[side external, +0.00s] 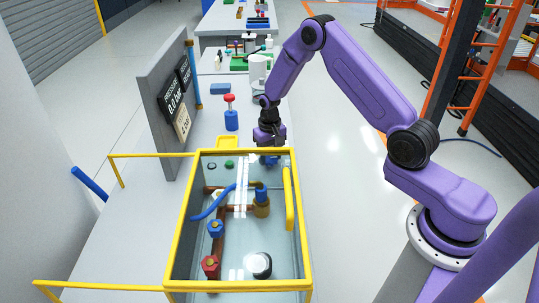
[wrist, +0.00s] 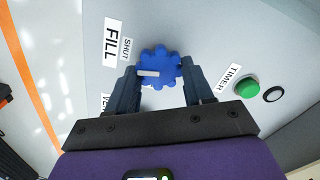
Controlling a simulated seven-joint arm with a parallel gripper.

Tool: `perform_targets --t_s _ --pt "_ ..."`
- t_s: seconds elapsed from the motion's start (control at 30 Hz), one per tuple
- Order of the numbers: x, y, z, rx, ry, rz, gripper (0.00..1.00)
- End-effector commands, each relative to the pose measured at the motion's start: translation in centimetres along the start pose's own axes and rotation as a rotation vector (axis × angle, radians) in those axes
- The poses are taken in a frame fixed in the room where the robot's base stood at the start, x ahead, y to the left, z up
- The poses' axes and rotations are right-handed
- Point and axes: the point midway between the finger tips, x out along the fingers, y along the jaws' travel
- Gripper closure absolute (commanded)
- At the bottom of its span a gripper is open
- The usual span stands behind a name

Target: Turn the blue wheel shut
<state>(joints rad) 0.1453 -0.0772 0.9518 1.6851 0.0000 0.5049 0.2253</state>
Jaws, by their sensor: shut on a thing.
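The blue wheel (wrist: 162,62) is a scalloped knob on a grey panel, with a white bar on its face pointing left in the wrist view. My gripper (wrist: 159,78) has one finger on each side of the wheel and is shut on it. A SHUT label (wrist: 126,48) and a larger FILL label (wrist: 110,42) are up and left of the wheel. The bar points below the SHUT label. In the side external view my gripper (side external: 270,143) is at the far end of the yellow-framed tank (side external: 306,240), and a bit of blue shows below it.
A TIMER label (wrist: 234,76), a green button (wrist: 247,88) and a black ring (wrist: 274,95) are right of the wheel. Inside the tank are a blue hose (side external: 207,208), a brass fitting (side external: 262,204) and red and blue valves. A red-topped blue bottle (side external: 231,118) stands behind.

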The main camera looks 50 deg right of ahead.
Motion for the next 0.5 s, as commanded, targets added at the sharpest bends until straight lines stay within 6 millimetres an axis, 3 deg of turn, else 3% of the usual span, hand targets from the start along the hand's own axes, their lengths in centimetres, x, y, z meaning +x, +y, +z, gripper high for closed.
perform_targets --t_s 0.5 --pt "-0.10 0.07 -0.04 0.231 0.001 0.000 0.79"
